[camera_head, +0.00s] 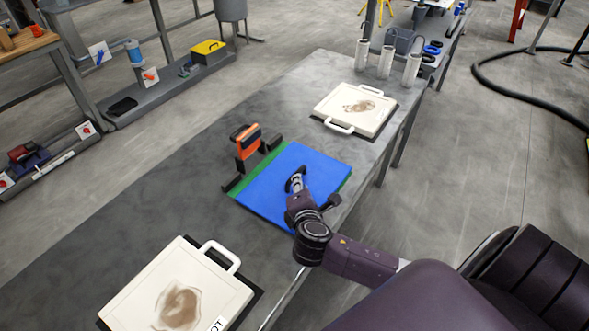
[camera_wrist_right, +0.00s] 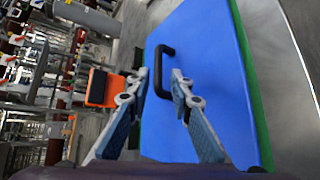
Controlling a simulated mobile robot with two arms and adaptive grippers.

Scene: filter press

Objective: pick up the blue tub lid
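The blue tub lid (camera_head: 265,195) lies flat on the grey bench, with green edges showing beneath it on two sides. In the right wrist view the lid (camera_wrist_right: 205,60) fills much of the picture and carries a black bar handle (camera_wrist_right: 158,72). My right gripper (camera_head: 295,178) is over the lid and hides part of it in the head view. In the wrist view the right gripper (camera_wrist_right: 159,76) is open, its two fingertips on either side of the handle. I cannot tell whether they touch it. My left gripper is in neither view.
An orange and black tool (camera_head: 247,140) stands at the lid's far-left side among dark brackets. Cream filter plates with brown stains lie at the front (camera_head: 178,290) and back (camera_head: 355,108) of the bench. White cylinders (camera_head: 387,60) stand at the back. The left bench surface is bare.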

